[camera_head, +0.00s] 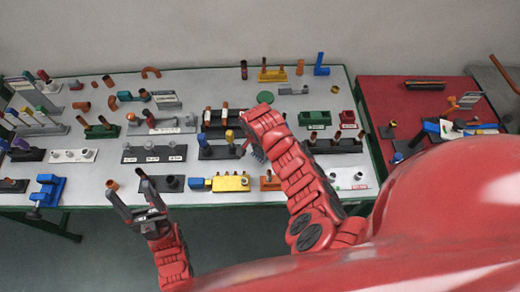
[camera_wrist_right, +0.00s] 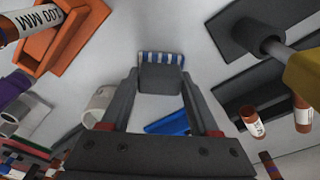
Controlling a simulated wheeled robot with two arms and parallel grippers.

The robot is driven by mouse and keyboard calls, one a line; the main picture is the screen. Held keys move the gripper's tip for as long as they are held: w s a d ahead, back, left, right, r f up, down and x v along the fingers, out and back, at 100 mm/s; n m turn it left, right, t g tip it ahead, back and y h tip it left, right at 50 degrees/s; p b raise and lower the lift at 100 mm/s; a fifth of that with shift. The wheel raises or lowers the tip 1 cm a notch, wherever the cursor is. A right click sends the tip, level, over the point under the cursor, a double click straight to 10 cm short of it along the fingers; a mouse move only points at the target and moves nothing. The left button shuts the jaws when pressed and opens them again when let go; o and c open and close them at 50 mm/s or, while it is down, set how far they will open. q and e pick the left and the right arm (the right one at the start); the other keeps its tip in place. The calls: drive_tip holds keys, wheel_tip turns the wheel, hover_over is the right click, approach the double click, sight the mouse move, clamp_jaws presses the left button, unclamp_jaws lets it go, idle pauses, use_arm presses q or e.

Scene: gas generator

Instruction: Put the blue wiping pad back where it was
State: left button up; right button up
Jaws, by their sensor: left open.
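In the right wrist view, my right gripper (camera_wrist_right: 161,80) has its fingers closed in on a grey block. A blue-and-white striped face, which looks like the blue wiping pad (camera_wrist_right: 161,58), shows just beyond that block. In the head view, the right gripper (camera_head: 256,152) hangs over the middle of the white table, and what it holds is mostly hidden. My left gripper (camera_head: 131,204) is open and empty, with its fingers spread at the table's front edge.
The white table (camera_head: 85,170) is crowded with fixtures and pipe pieces. A flat blue piece (camera_wrist_right: 167,123) and an orange holder (camera_wrist_right: 60,40) lie below the right wrist. A yellow block (camera_head: 232,184) is near the front edge. A red table (camera_head: 385,88) stands to the right.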

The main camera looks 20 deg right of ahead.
drive_tip(key=o, duration=0.5)
drive_tip(key=shift+c, duration=0.2)
